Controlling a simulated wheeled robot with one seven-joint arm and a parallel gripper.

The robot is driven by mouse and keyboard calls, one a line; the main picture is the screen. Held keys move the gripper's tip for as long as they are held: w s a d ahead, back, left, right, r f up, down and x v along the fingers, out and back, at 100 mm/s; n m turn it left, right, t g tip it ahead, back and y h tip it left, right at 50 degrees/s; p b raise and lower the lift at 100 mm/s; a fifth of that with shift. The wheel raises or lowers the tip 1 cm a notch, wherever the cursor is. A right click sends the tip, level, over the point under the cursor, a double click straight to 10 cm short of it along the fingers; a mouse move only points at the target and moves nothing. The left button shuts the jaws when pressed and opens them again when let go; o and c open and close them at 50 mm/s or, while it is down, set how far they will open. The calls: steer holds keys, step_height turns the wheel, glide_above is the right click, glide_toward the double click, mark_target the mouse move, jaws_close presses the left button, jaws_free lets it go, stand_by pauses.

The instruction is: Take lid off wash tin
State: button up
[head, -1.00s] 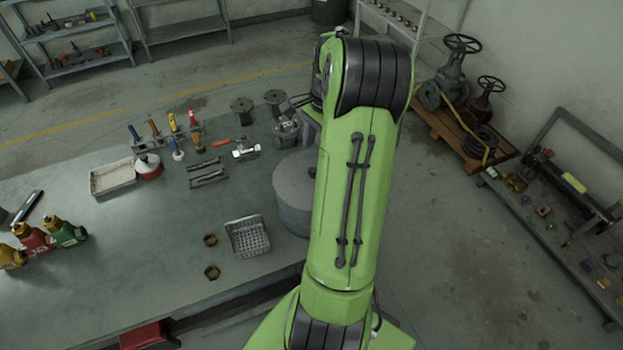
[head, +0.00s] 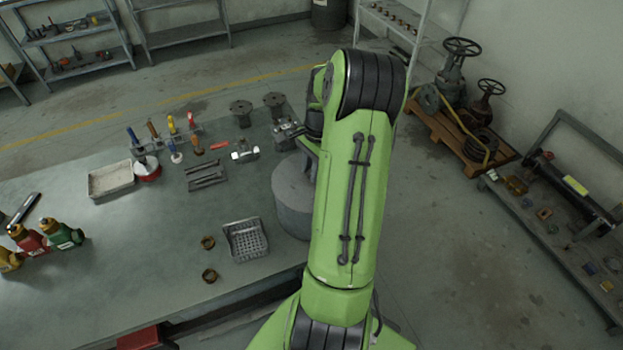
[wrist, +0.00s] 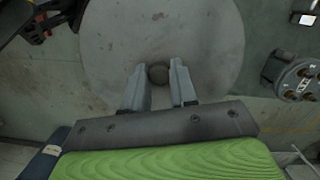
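The wash tin (head: 290,205) is a wide grey cylinder at the right end of the bench, partly hidden behind my arm in the head view. Its flat round lid (wrist: 120,35) fills the upper middle of the wrist view. A small dark round knob (wrist: 158,76) stands at the lid's middle. My gripper (wrist: 159,70) is open, with one finger on each side of the knob. Gaps show between the knob and both fingers, and I cannot tell how high the fingertips are above the lid. The gripper is hidden by my arm in the head view.
A valve body (head: 286,130) stands on the bench behind the tin; a round flanged part also shows in the wrist view (wrist: 297,80). A wire basket (head: 245,240) and two brass rings lie left of the tin.

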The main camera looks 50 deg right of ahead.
jaws_close()
step_height(320, 180, up, 10)
steer(key=p, duration=0.1)
